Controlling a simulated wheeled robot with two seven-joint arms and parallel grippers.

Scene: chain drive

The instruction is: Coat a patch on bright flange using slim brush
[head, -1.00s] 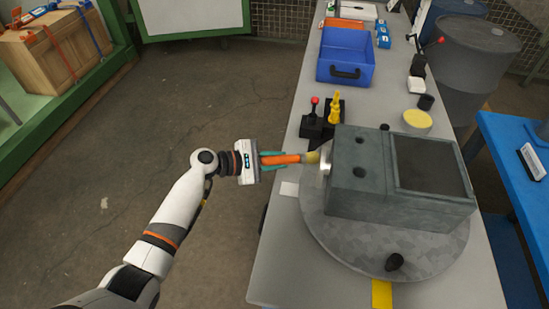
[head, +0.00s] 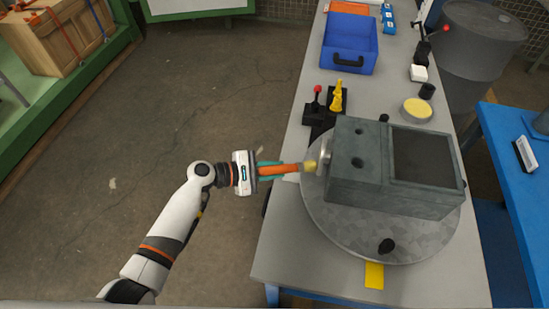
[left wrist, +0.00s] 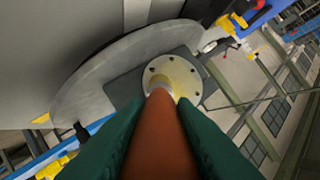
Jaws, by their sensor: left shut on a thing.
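My left gripper (head: 268,170) is shut on the orange handle of the slim brush (head: 285,170). In the left wrist view the brush (left wrist: 160,140) runs forward between the two green fingers. Its pale tip is at the bright flange (head: 324,158) on the left side of the grey gearbox housing. The flange also shows in the left wrist view as a round plate with bolt holes and a yellowish face (left wrist: 184,76). The tip overlaps the flange face there; I cannot tell whether it is touching. My right gripper is not in view.
The grey housing (head: 362,188) sits on a round turntable (head: 330,232) on the long table. A red-knobbed lever and a yellow figure-like part (head: 337,97) stand behind it. A blue bin (head: 348,45) and a yellow-topped round dish (head: 417,108) are farther back. Open floor lies left of the table.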

